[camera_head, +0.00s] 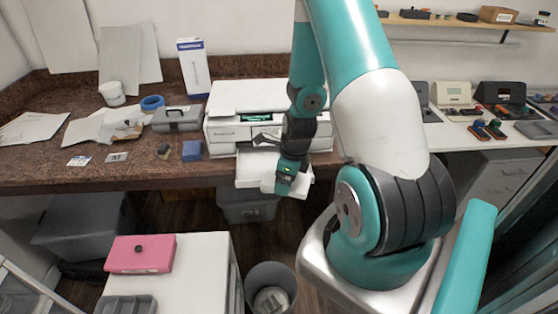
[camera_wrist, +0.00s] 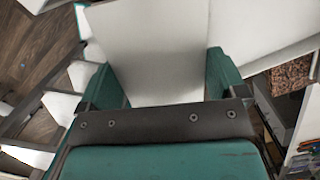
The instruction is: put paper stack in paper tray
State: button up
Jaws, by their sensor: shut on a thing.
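The paper tray (camera_head: 247,168) is a white drawer pulled out from the front of the white printer (camera_head: 262,97). My gripper (camera_head: 284,184) is at the tray's front right, pointing down. In the wrist view my gripper (camera_wrist: 163,82) has its two teal fingers on either side of a flat white paper stack (camera_wrist: 158,50) and is shut on it. The stack extends away from the fingers. In the head view it is hard to tell apart from the white tray, so I cannot tell whether it touches the tray.
A blue block (camera_head: 191,151) and a grey toolbox (camera_head: 177,118) stand left of the printer on the brown counter (camera_head: 40,172). Below are a white cabinet (camera_head: 190,270) with a pink box (camera_head: 140,254) and a grey bin (camera_head: 271,276).

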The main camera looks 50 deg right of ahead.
jog(key=w+d, duration=0.7)
jog(key=shift+w+d, duration=0.3)
notch_tip(320, 180, down, 4)
jog(key=b, duration=0.3)
jog(key=shift+r+b, duration=0.2)
jog(key=shift+b, duration=0.1)
jog(key=shift+r, duration=0.15)
jog(key=o, duration=0.7)
